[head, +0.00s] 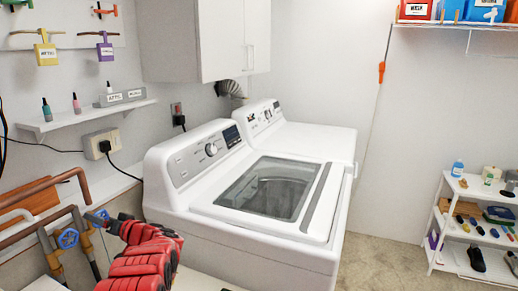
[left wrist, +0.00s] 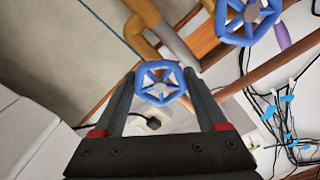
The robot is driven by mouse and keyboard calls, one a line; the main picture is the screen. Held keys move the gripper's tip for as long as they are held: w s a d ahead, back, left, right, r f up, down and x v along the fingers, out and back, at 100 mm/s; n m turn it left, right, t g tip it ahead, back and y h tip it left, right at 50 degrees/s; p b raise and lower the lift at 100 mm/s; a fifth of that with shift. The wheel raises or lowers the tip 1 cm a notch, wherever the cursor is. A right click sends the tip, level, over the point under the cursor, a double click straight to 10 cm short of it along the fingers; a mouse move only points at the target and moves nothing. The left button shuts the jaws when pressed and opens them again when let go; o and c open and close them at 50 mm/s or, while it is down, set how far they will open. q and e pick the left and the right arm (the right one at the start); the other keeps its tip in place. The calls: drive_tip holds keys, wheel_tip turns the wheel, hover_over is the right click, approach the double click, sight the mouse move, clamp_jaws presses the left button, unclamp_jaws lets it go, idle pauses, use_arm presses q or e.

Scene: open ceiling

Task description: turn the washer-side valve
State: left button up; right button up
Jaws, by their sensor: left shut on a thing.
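Two blue valve wheels sit on copper pipes at the lower left of the head view. The washer-side valve (head: 99,215) is the right one, nearer the washer, and the other valve (head: 68,238) is to its left. My left gripper (head: 108,222) reaches the washer-side valve from the right, and its red arm hides part of the pipes. In the left wrist view, the washer-side valve (left wrist: 160,84) lies between the two dark fingers of my left gripper (left wrist: 160,76), which is shut on its rim. The other valve (left wrist: 248,18) is at the upper right there.
The white washer (head: 250,195) stands just right of the valves, with a dryer (head: 300,138) behind it. An outlet box (head: 101,143) and a wall shelf (head: 90,115) are above the pipes. Dark cables (left wrist: 275,110) hang beside the pipes.

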use_arm(q)
drive_tip(key=shift+m, duration=1.8)
drive_tip(key=m, duration=0.3)
drive_tip(key=o, duration=1.5)
drive_tip(key=shift+p+v, duration=5.2)
drive_tip(key=shift+v, duration=3.5)
drive_tip(key=shift+f, duration=0.1)
